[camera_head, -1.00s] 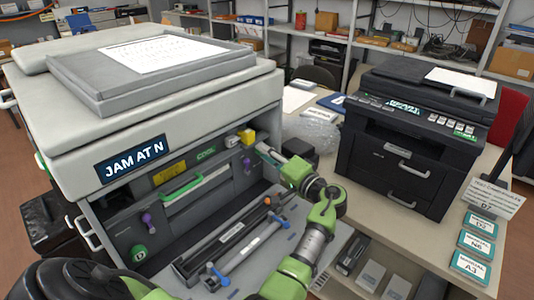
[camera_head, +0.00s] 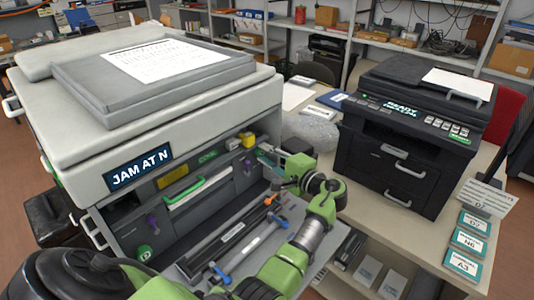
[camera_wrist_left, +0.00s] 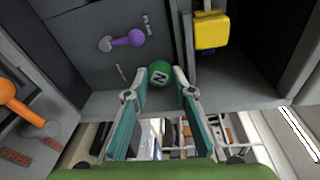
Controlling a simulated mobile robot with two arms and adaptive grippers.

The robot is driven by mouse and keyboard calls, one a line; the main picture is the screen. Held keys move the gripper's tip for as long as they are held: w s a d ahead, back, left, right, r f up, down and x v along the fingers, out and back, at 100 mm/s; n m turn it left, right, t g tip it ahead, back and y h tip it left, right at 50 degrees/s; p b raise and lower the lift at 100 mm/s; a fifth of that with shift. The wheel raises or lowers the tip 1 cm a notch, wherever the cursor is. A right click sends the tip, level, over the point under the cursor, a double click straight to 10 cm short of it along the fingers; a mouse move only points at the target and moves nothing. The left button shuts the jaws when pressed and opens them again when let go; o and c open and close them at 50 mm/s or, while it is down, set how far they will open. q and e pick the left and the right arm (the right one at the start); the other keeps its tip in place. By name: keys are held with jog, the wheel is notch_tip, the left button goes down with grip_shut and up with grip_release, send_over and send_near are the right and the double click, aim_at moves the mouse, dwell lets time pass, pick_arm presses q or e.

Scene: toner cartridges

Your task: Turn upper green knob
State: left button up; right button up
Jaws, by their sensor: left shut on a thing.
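The upper green knob (camera_wrist_left: 160,70), a round knob marked N, sits at the lower edge of the dark panel inside the large grey printer. In the left wrist view, my left gripper (camera_wrist_left: 161,80) has a fingertip on each side of this knob and is shut on it. In the head view my left gripper (camera_head: 263,151) reaches into the right end of the printer's open front, and the upper knob is hidden there. A lower green knob (camera_head: 145,255) marked D shows at the lower left of the opening. My right gripper is not in view.
A yellow block (camera_wrist_left: 211,31) is close to the right of the knob, and a purple lever (camera_wrist_left: 127,38) is to its left. A pulled-out tray with blue-handled bars (camera_head: 250,248) lies below. A black printer (camera_head: 415,140) stands at the right.

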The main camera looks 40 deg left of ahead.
pick_arm(q)
jog(key=shift+a+r, duration=0.1)
jog(key=o, duration=0.8)
jog(key=shift+o, duration=0.2)
